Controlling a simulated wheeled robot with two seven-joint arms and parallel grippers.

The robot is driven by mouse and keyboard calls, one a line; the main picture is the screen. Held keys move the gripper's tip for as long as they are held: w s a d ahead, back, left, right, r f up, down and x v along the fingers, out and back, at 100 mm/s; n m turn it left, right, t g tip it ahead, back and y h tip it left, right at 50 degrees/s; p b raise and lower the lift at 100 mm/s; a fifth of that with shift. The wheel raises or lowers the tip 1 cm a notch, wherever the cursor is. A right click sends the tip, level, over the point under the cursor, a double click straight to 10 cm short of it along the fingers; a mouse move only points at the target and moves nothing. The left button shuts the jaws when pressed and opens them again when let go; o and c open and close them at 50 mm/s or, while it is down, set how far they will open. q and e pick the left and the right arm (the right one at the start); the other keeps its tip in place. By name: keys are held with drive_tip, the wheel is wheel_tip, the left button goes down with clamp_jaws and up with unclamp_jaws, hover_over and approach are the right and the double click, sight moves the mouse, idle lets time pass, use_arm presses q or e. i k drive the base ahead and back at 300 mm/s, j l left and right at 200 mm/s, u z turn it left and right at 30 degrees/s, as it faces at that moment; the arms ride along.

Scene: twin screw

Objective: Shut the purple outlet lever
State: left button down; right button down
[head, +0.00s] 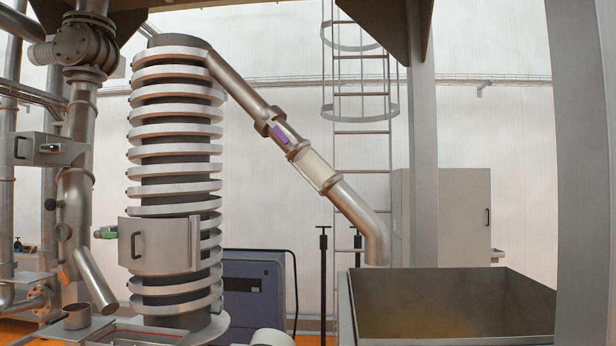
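The purple outlet lever (279,135) sits on the slanting metal outlet pipe (237,81). It is small in the head view and lies roughly along the pipe, between two collars. I cannot tell from this distance whether the valve is open or shut. Just below it the pipe has a pale, cream-coloured section (314,168). Neither of my grippers is in the head view.
A tall column with stacked rings (175,170) stands left of the lever. The pipe ends above a large open metal bin (450,305) at right. A grey post (424,150), a caged ladder (361,131) and a blue-grey cabinet (250,290) stand nearby.

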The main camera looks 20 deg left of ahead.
sight(264, 117)
drive_tip(key=i+j+z, duration=0.1)
drive_tip(key=i+j, duration=0.25)
drive_tip(key=j, duration=0.25)
drive_tip(key=i+j+z, duration=0.15)
drive_tip(key=i+j, duration=0.2)
drive_tip(key=j, duration=0.3)
drive_tip(key=i+j+z, duration=0.15)
drive_tip(key=j, duration=0.15)
drive_tip(key=i+j, duration=0.15)
drive_tip(key=j, duration=0.2)
drive_tip(key=z, duration=0.05)
